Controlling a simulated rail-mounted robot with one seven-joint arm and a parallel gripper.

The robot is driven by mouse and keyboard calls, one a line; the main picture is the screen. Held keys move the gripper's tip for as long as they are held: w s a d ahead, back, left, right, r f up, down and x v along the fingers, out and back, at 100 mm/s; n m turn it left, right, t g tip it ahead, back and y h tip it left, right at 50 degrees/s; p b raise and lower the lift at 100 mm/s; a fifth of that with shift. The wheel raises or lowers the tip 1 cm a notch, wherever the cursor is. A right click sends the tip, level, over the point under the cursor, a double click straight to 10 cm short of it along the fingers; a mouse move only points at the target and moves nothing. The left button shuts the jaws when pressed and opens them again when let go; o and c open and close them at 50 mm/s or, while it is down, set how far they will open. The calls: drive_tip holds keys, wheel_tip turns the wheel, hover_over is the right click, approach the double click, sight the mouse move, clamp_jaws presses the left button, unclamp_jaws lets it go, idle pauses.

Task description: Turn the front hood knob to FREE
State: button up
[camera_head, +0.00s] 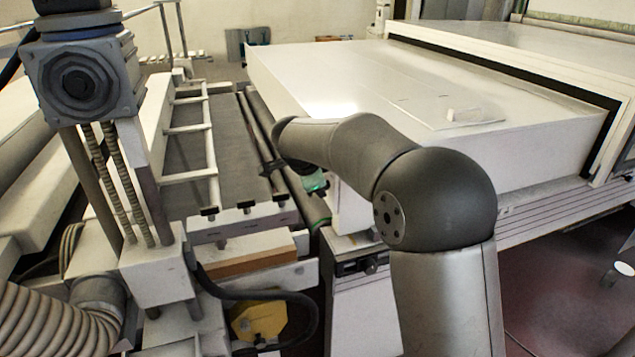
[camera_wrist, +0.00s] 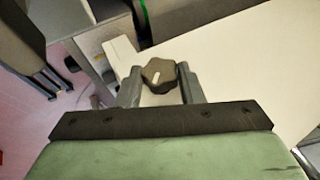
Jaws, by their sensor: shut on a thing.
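The front hood knob (camera_wrist: 158,74) is a dark, lobed knob with a small pale mark on its face. In the wrist view it sits between the two fingers of my gripper (camera_wrist: 160,85), which is shut on it. The grey fingers lie on its left and right sides. Any FREE label is not readable. In the head view the knob is hidden behind my arm, and only a green-lit part of my gripper (camera_head: 316,188) shows at the near left end of the white hood (camera_head: 350,75).
A conveyor with dark rollers and a white ladder-like frame (camera_head: 188,128) lies left of the hood. A yellow part (camera_head: 258,318) and a black cable sit low in front. In the wrist view a white panel (camera_wrist: 240,70) fills the right side. Open reddish floor (camera_head: 550,300) shows at right.

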drive_tip(key=shift+r+p, duration=0.2)
drive_tip(key=shift+p, duration=0.1)
drive_tip(key=g+p, duration=0.2)
drive_tip(key=p, duration=0.3)
drive_tip(key=shift+w+a+r+n+g+h, duration=0.15)
drive_tip(key=shift+w+r+n+g+h, duration=0.15)
drive_tip(key=shift+r+g+h, duration=0.1)
drive_tip(key=g+h+p, duration=0.1)
drive_tip(key=g+p, duration=0.1)
drive_tip(key=p, duration=0.3)
drive_tip(key=shift+w+n+p, duration=0.1)
drive_tip(key=shift+n+p, duration=0.2)
drive_tip(key=shift+p, duration=0.1)
drive_tip(key=shift+w+a+f+g+p, duration=0.1)
drive_tip(key=shift+f+g+p, duration=0.05)
drive_tip(key=shift+g+p, duration=0.5)
drive_tip(key=shift+w+f+n+g+h+p, duration=0.1)
drive_tip(key=shift+f+n+g+h+p, duration=0.2)
drive_tip(key=shift+g+h+p, duration=0.2)
drive_tip(key=shift+f+g, duration=0.1)
drive_tip(key=shift+g, duration=0.65)
drive_tip(key=shift+w+g+h, duration=0.1)
drive_tip(key=shift+g+h, duration=0.2)
drive_tip(key=shift+h, duration=0.1)
drive_tip(key=o, duration=1)
